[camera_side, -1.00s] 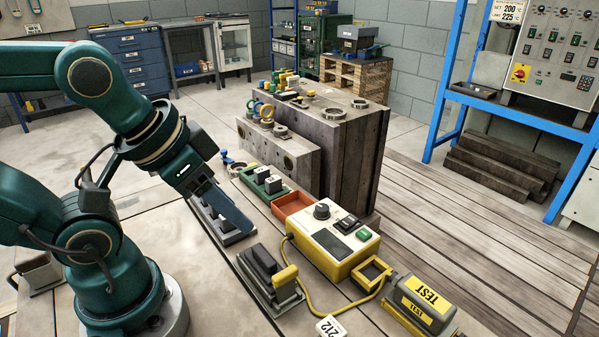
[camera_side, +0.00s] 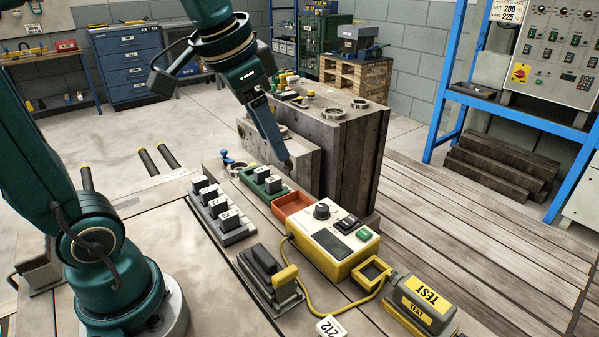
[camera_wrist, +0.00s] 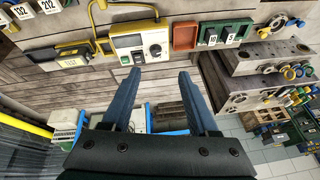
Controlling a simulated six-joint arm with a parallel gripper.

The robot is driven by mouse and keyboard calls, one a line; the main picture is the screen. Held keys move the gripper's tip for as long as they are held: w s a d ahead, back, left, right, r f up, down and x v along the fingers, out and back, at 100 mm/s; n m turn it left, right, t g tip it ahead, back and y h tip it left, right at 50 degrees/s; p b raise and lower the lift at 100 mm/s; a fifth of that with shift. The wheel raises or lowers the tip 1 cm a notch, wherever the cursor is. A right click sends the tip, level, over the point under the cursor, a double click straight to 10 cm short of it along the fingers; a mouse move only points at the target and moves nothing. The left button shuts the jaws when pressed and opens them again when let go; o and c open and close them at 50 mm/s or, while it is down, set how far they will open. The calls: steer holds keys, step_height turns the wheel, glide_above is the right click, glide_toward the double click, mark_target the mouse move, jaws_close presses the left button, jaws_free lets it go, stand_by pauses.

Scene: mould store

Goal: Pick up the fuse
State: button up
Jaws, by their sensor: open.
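Which piece is the fuse is not clear. Several dark blocks with white labels stand in a grey rack (camera_side: 222,232). Two similar labelled blocks (camera_side: 262,174) stand in a green tray (camera_side: 277,190), which also shows at the top right of the wrist view (camera_wrist: 245,26), labelled 10 and 5. A grey-black block with a yellow handle (camera_side: 266,268) stands apart in front. My gripper (camera_side: 285,160) is raised near the face of the grey mould block, above and right of the green tray. In the wrist view its two blue fingers (camera_wrist: 158,74) are apart with nothing between them.
A red tray (camera_side: 290,203) adjoins the green tray. A yellow tester (camera_side: 330,246) with knob and cable is beside it, with a yellow-labelled TEST block (camera_side: 425,296) further right. The tall mould block (camera_side: 352,150) stands close behind.

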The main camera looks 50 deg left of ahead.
steer(key=w+a+f+g, duration=0.2)
steer(key=w+a, duration=0.3)
steer(key=w, duration=0.1)
steer(key=n+g, duration=0.2)
steer(key=g, duration=0.1)
glide_above(273, 179)
steer(key=shift+h, duration=0.3)
step_height(273, 179, down, 11)
steer(key=shift+w+d+f, duration=0.1)
steer(key=shift+w+d, duration=0.05)
steer(key=shift+f, duration=2.7)
jaws_close()
